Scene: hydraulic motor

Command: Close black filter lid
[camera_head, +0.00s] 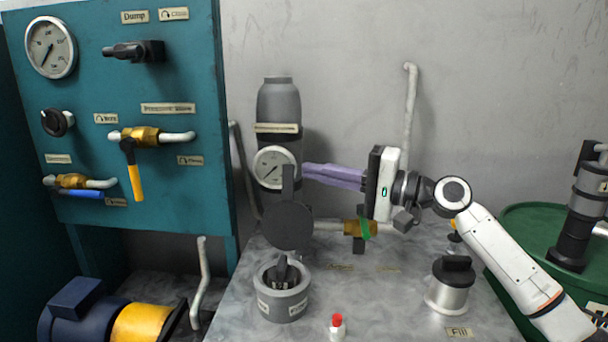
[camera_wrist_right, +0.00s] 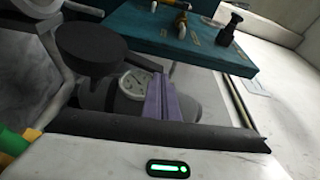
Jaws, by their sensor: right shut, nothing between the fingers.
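The black filter lid (camera_head: 288,226) is a round dark disc standing upright, open, above and behind the grey filter housing (camera_head: 268,303). A narrow tab rises from its top edge in front of the pressure gauge. The housing's open top shows dark parts inside. My right gripper (camera_head: 307,173) comes in from the right with its purple fingers shut and empty, their tips beside the lid's tab. I cannot tell whether they touch it. In the right wrist view the lid (camera_wrist_right: 88,48) is at the upper left, left of the shut fingers (camera_wrist_right: 160,88). My left gripper is out of view.
A pressure gauge (camera_head: 274,168) on a grey cylinder (camera_head: 279,102) stands behind the lid. A brass valve (camera_head: 359,228) with a green handle is below my right gripper. A red-capped part (camera_head: 337,326) and a silver filler with black cap (camera_head: 448,292) stand on the table. A teal panel (camera_head: 95,95) is left.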

